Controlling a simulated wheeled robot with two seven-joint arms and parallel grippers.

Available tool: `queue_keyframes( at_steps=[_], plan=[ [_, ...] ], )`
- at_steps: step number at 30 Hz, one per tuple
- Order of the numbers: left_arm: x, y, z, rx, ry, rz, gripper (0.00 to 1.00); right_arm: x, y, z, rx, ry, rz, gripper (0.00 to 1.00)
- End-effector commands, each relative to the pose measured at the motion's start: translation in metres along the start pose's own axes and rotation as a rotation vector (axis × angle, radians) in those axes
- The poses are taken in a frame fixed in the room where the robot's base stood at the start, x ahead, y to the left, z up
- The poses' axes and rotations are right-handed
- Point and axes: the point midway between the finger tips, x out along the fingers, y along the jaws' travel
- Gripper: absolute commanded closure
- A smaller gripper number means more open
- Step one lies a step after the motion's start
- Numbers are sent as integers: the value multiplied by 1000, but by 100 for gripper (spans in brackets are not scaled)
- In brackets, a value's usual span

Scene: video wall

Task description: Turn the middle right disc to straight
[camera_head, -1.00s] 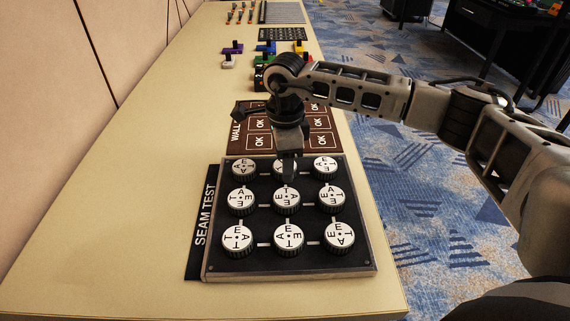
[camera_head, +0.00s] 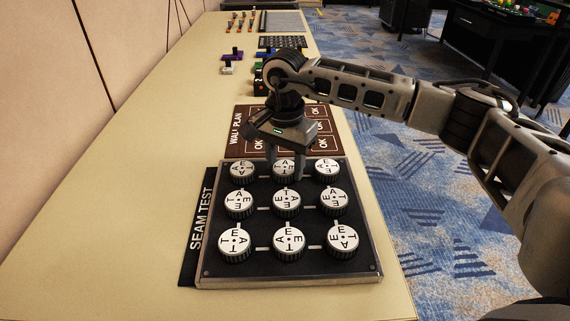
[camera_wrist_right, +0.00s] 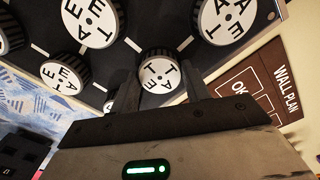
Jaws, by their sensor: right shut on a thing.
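The black seam test panel (camera_head: 310,270) lies on the table and carries rows of white lettered discs with dark ridged rims. My right gripper (camera_head: 286,176) reaches down over the middle disc (camera_head: 284,168) of the row farthest from me, one finger on each side. In the right wrist view that disc (camera_wrist_right: 159,74) sits between the fingertips, which are shut on its rim. The middle disc of the centre row (camera_head: 286,202) is clear of the fingers. My left gripper is not in view.
A brown wall plan board (camera_head: 243,128) with OK squares lies just behind the panel, partly under my right arm. Coloured blocks (camera_head: 232,55) stand farther back. The table's left side is bare; patterned carpet (camera_head: 430,210) lies to the right.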

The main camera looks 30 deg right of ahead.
Motion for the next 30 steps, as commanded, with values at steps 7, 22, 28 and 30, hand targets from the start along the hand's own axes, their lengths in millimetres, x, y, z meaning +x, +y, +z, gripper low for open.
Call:
queue_keyframes(
  at_steps=[7,22,28,30],
  plan=[
    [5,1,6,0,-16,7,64,-2,-1,-1,-84,2,-6,76],
    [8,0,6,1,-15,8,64,-2,-1,-1,-108,2,-6,76],
    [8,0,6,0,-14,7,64,-2,-1,-1,-108,2,-4,31],
    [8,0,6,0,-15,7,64,-1,-1,-1,-108,1,-3,31]
  ],
)
